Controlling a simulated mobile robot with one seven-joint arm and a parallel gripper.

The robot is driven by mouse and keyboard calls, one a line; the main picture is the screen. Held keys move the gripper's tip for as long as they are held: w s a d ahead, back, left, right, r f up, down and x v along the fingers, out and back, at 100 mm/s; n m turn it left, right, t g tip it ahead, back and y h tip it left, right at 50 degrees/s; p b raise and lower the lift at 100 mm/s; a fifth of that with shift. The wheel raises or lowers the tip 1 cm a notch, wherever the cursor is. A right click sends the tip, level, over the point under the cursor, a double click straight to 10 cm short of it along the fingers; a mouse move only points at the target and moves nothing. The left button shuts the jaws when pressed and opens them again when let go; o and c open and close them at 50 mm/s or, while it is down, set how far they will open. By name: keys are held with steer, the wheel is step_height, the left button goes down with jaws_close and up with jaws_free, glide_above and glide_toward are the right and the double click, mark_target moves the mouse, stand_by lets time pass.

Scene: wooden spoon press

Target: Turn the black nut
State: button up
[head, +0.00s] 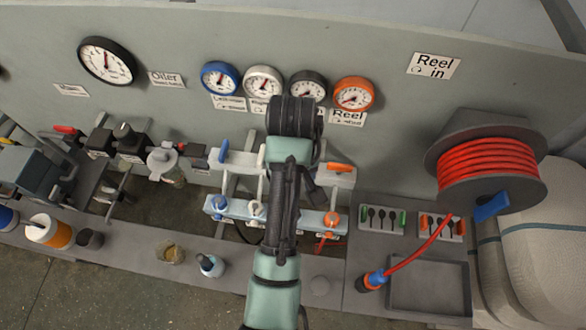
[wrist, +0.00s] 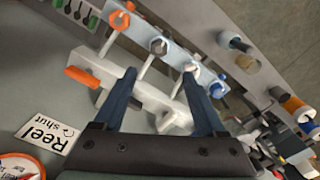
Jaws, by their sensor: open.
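A pale manifold bar (wrist: 176,55) carries a row of nuts: orange (wrist: 119,20), a dark greyish one (wrist: 157,46), white (wrist: 190,69) and blue (wrist: 219,89). The dark greyish one, between orange and white, looks like the black nut, though its colour is unclear. In the head view my arm hides that spot; the orange nut (head: 332,219) and white nut (head: 256,208) show on either side. My gripper (wrist: 160,74) is open and empty, its two dark blue fingers apart in front of the bar. I see no contact with the nut.
A second pale bar (wrist: 100,72) with an orange lever (wrist: 82,77) lies close to the fingers. Gauges (head: 354,94) line the panel above. Bottles and cups stand left.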

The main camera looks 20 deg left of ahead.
step_height(320, 180, down, 13)
steer(key=shift+d, duration=0.1)
stand_by(0.4)
jaws_close()
stand_by(0.4)
